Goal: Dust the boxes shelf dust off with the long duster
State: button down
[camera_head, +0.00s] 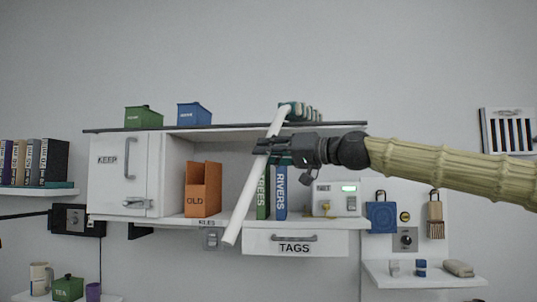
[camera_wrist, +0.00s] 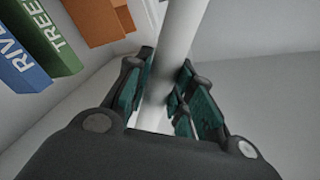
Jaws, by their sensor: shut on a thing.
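My gripper (camera_head: 272,152) is shut on the white handle of the long duster (camera_head: 246,198); the wrist view shows the handle (camera_wrist: 178,35) between the teal finger pads. The duster is tilted, its lower end down to the left in front of the shelf unit. At its upper end a green and pale ribbed head (camera_head: 302,112) shows at the top board; I cannot tell if it touches. The boxes shelf is the dark top board (camera_head: 225,128), bearing a green box (camera_head: 143,117) and a blue box (camera_head: 194,115) on the left. No dust can be made out.
Below the board are a KEEP door (camera_head: 122,175), an orange OLD holder (camera_head: 203,190), a green book (camera_head: 263,195), a blue RIVERS book (camera_head: 281,195) and a white device (camera_head: 335,200). A TAGS drawer (camera_head: 295,243) hangs beneath. Padlocks (camera_head: 381,215) hang at the right.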

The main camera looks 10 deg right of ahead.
jog(key=shift+w+d, duration=0.3)
jog(key=shift+w, duration=0.6)
jog(key=shift+r, duration=0.1)
jog(key=shift+r+p, duration=0.1)
jog(key=shift+p, duration=0.2)
jog(key=shift+r+p, duration=0.45)
jog(key=shift+r, duration=0.4)
jog(key=shift+a, duration=0.2)
jog(key=shift+w+a, duration=0.25)
jog(key=shift+a, duration=0.55)
jog(key=shift+w+a, duration=0.25)
jog(key=shift+a, duration=0.55)
jog(key=shift+f+b, duration=0.8)
jog(key=shift+f, duration=0.2)
jog(key=shift+s, duration=0.1)
